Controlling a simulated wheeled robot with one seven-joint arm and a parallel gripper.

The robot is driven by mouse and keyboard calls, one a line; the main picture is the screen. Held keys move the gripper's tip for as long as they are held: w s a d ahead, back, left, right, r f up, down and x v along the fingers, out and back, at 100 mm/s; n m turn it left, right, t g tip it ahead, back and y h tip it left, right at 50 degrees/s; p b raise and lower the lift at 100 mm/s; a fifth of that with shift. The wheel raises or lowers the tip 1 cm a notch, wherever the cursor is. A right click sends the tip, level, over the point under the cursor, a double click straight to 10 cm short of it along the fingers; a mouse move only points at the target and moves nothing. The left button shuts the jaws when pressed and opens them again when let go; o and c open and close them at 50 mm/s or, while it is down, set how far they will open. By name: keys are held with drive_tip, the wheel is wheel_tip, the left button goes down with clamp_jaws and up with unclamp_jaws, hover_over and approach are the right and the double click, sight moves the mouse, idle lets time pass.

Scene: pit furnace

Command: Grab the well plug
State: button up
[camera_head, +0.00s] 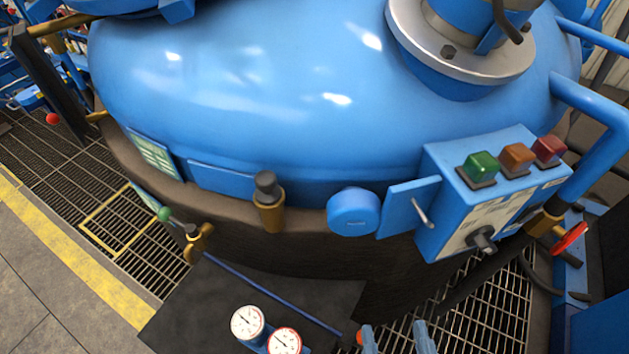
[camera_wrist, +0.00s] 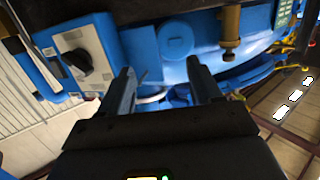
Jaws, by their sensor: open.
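A brass fitting with a dark, knobbed plug in its top, which looks like the well plug (camera_head: 267,184), stands upright against the rim of the blue furnace lid in the head view. The brass fitting (camera_wrist: 230,28) also shows near the top of the wrist view, turned over. My gripper (camera_wrist: 158,72) is open and empty, its two fingers spread. It points towards the lid rim. The fitting lies beyond and to the right of the fingers in the wrist view, outside them. I cannot clearly make out my gripper in the head view.
A round blue cap (camera_head: 354,212) and a control box (camera_head: 487,195) with green, orange and red lamps sit right of the fitting. A green-knobbed brass valve (camera_head: 194,238) is to its left. Two gauges (camera_head: 248,322) are below. Grating (camera_head: 60,150) covers the floor.

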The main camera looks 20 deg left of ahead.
drive_tip(key=w+a+r+n+y, duration=0.1)
drive_tip(key=w+a+r+y, duration=0.2)
drive_tip(key=a, duration=0.6)
drive_tip(key=n+y+p, duration=0.1)
drive_tip(key=p, duration=0.1)
approach(265, 184)
drive_tip(key=d+x, duration=0.1)
drive_tip(key=x, duration=0.2)
drive_tip(key=w+a, duration=0.2)
drive_tip(key=shift+a+r+n+g, duration=0.1)
drive_tip(key=shift+a+n+g, duration=0.2)
drive_tip(key=shift+g, duration=0.1)
drive_tip(key=p+x, duration=0.2)
drive_tip(key=x, duration=0.3)
drive_tip(key=shift+d+r, duration=0.1)
drive_tip(key=shift+w+a, duration=0.2)
drive_tip(key=shift+w, duration=0.15)
